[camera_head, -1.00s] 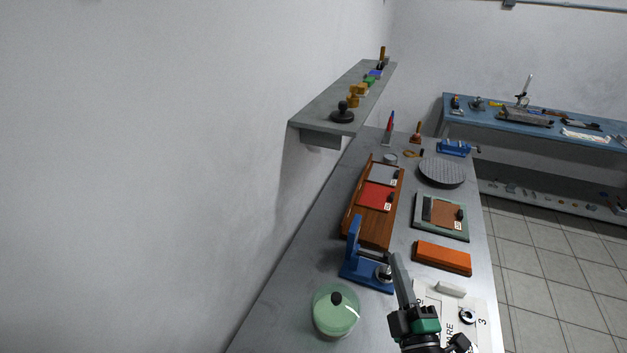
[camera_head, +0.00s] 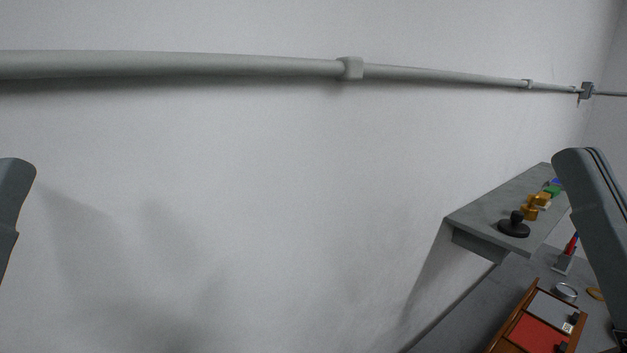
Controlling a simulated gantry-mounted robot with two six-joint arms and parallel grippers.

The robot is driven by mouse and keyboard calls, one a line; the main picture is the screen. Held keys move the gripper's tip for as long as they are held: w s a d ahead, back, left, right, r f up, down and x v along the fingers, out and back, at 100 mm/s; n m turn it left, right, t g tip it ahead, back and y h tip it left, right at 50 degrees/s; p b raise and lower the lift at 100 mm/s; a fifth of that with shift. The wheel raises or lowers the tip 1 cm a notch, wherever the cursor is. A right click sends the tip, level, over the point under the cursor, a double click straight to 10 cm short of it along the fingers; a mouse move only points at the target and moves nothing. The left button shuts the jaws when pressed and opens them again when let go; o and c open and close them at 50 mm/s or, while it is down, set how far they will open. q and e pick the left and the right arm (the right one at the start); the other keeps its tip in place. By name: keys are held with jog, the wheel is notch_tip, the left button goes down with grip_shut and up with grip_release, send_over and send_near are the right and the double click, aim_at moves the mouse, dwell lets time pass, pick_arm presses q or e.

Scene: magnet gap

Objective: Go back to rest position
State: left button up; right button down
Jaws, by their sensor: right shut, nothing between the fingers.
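My right gripper (camera_head: 586,172) is at the right edge of the head view. Its long grey fingers point up, are shut and hold nothing. They cover part of the shelf's far end and the bench behind. A grey part of my left arm or gripper (camera_head: 14,195) shows at the left edge, in front of the bare wall. Its jaws cannot be made out.
A wall shelf (camera_head: 485,214) at the right carries a black knob-like piece (camera_head: 514,228) and yellow pieces (camera_head: 533,207). Below it is the grey bench (camera_head: 470,310) with a wooden tray (camera_head: 515,317) holding a red pad (camera_head: 537,335). A pipe (camera_head: 200,65) crosses the wall.

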notch_tip(320, 180, up, 28)
jog(key=p, duration=2.7)
jog(key=shift+d+r, duration=0.2)
